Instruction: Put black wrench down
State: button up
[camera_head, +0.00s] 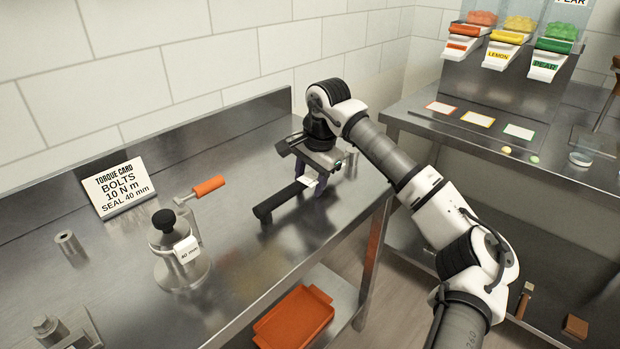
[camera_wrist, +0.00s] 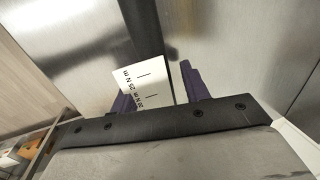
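The black wrench (camera_head: 276,203) lies low over the steel bench, its dark grip end toward the front left. It seems to rest on the bench. Its far part is hidden under my gripper. My gripper (camera_head: 311,186) points down over the wrench with its two purple fingers apart, one on each side. In the wrist view the wrench's dark bar (camera_wrist: 143,27) runs between the fingers (camera_wrist: 160,88), with visible space beside it. A white tag (camera_wrist: 144,82) with N m markings sits on the wrench between the fingers.
On the steel bench (camera_head: 228,255) stand a torque card (camera_head: 118,188), an orange-handled tool (camera_head: 208,187), a black-knobbed fixture (camera_head: 180,262) and a small metal cylinder (camera_head: 69,243). An orange tray (camera_head: 294,318) is on the shelf below. Bare bench lies around the wrench's grip.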

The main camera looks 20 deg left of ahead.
jog(key=shift+r, duration=0.1)
jog(key=v, duration=1.2)
jog(key=shift+b, duration=0.45)
